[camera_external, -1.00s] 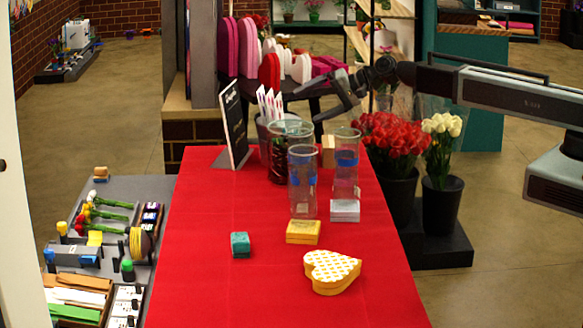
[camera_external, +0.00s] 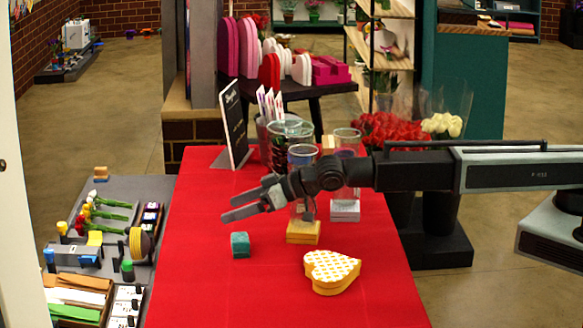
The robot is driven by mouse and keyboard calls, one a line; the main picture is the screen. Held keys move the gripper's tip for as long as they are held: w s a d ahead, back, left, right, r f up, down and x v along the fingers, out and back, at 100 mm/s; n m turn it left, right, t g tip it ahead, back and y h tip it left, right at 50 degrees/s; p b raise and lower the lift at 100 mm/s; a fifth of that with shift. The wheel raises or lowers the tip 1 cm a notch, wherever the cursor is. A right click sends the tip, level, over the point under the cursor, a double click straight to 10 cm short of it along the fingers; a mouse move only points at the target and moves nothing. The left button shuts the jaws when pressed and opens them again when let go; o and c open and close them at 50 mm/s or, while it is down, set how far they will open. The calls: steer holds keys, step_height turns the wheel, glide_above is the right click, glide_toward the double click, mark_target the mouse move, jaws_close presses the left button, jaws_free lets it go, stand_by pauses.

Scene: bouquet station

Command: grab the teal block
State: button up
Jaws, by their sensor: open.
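The teal block (camera_external: 240,245) sits on the red-covered table (camera_external: 215,290), left of the yellow block. My gripper (camera_external: 226,204) reaches in from the right with its fingers pointing left. It is open and empty. In the picture its fingertips are just above the teal block and apart from it. The exact height and depth of the gap cannot be told from this view.
A yellow block (camera_external: 303,232) and a heart-shaped box (camera_external: 331,271) lie to the right. Tall clear vases (camera_external: 347,200) stand behind my arm, partly hidden. A black sign (camera_external: 234,125) stands farther back. The table's front left is clear.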

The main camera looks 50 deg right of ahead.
mark_target(230, 252)
steer(key=shift+w+d+f+h, duration=0.15)
steer(key=shift+f+h, duration=0.25)
steer(key=shift+f, duration=0.7)
steer(key=shift+d, duration=0.25)
step_height(230, 252, down, 4)
steer(key=b, duration=0.4)
step_height(230, 252, down, 3)
steer(key=b, duration=0.3)
steer(key=b+x, duration=0.1)
steer(key=x, duration=0.2)
steer(key=shift+w, duration=0.15)
steer(key=shift+r, duration=0.15)
steer(key=c, duration=1.4)
